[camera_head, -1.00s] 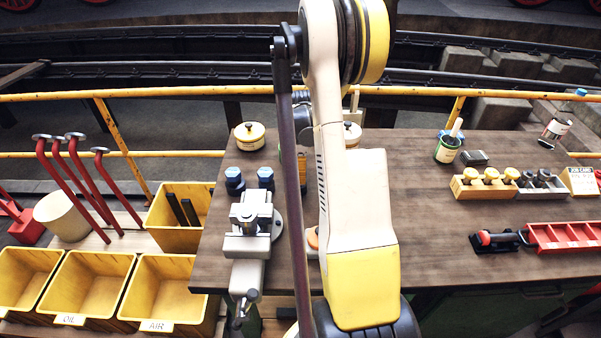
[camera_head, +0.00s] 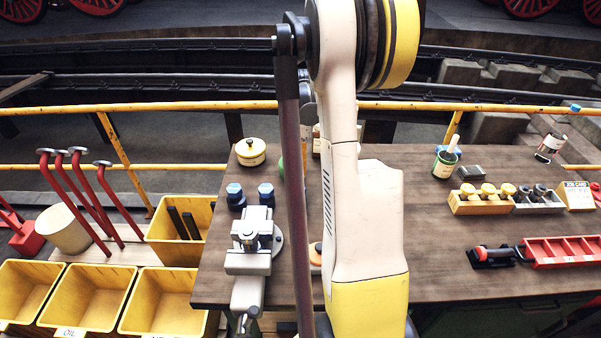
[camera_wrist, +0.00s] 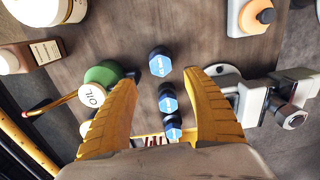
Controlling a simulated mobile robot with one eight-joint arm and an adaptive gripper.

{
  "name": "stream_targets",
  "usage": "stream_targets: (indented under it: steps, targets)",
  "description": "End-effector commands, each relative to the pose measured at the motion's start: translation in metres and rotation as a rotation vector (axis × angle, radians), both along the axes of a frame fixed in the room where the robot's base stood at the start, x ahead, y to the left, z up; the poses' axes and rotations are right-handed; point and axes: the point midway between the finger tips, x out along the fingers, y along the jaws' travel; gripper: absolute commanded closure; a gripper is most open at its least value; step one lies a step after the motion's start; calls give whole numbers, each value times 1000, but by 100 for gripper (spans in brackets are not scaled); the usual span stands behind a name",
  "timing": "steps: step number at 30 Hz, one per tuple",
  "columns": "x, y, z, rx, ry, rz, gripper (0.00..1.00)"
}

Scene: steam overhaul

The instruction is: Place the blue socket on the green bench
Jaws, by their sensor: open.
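Blue-topped dark sockets stand upright on the wooden top of the green bench (camera_head: 440,225). Two show in the head view, a left one (camera_head: 236,196) and a right one (camera_head: 266,194), behind the vise. In the wrist view three stand in a line: an upper one (camera_wrist: 160,63), a middle one (camera_wrist: 168,101) and a lower one (camera_wrist: 173,131). My gripper (camera_wrist: 160,82) is open and empty above them, its yellow fingers to either side of the row. I cannot tell its exact height. In the head view my arm hides the gripper and part of the bench.
A grey vise (camera_head: 250,250) stands close by, right of the fingers in the wrist view. A green oil can (camera_wrist: 104,76) is at their left. A yellow-lidded pot (camera_head: 251,151), a socket rack (camera_head: 482,203) and a red tray (camera_head: 565,252) stand on the bench. Yellow bins (camera_head: 92,298) are at left.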

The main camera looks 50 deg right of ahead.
Motion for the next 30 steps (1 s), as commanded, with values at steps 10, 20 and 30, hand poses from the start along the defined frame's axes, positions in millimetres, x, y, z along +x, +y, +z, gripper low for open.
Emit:
stream_targets:
  steps: [10, 20, 30]
  targets:
    - [3, 9, 18, -7, -8, -9, 42]
    - [20, 147, 100, -78, -182, -202, 42]
    - [-26, 301, 143, 13, -447, -461, 42]
